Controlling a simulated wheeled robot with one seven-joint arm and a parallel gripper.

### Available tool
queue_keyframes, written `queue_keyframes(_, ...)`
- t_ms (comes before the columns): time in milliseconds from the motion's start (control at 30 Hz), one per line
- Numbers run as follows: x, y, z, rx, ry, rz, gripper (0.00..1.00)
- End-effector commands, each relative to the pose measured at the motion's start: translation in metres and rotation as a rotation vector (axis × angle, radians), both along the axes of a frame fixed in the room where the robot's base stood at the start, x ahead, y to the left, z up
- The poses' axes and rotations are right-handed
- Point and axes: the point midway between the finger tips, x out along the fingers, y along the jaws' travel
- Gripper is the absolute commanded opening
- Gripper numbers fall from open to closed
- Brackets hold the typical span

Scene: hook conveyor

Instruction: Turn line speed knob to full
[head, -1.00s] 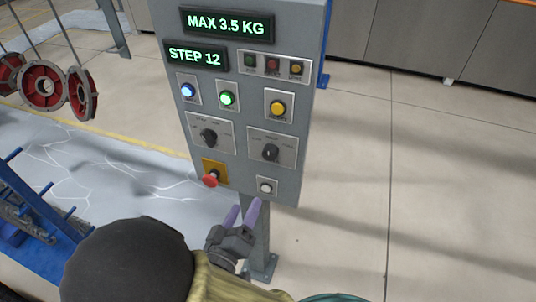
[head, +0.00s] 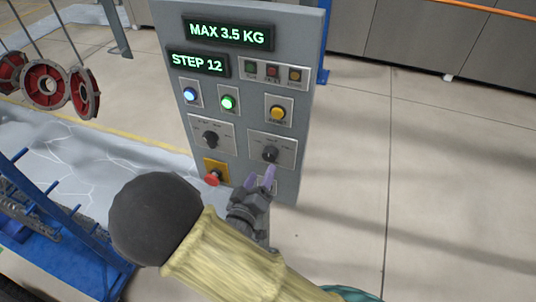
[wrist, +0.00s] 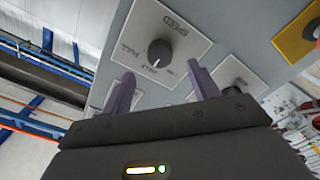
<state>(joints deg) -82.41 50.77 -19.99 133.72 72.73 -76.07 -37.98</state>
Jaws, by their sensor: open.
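The speed knob (head: 270,154) is a black dial on a pale plate at the lower right of the grey control panel (head: 240,90). In the wrist view the knob (wrist: 160,52) sits on a plate lettered SPEED, with FULL on the picture's left. Its white mark points about towards HALF. My gripper (head: 262,177) is just below the knob in the head view, fingers pointing up towards it. In the wrist view the purple fingers (wrist: 162,88) are open and empty, with the knob beyond the gap between them. Contact with the panel cannot be told.
A second black knob (head: 210,139) is to the left, with a red emergency stop (head: 212,179) below it. A yellow button (head: 278,112) is above the speed knob. Red wheels (head: 45,85) hang at the left. The floor to the right is clear.

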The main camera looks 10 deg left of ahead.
Motion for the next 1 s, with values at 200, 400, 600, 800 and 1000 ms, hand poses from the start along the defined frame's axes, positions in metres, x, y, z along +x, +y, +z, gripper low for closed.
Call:
queue_keyframes(200,0.039,-0.004,0.003,-0.002,-0.001,-0.002,0.6)
queue_keyframes(400,0.063,-0.005,0.002,0.0,0.001,-0.001,0.6)
queue_keyframes(600,0.068,-0.006,0.0,0.0,0.001,0.001,0.6)
queue_keyframes(800,0.068,-0.005,0.0,0.0,0.001,0.001,0.51)
queue_keyframes(1000,0.068,-0.005,0.0,0.0,0.001,0.001,0.16)
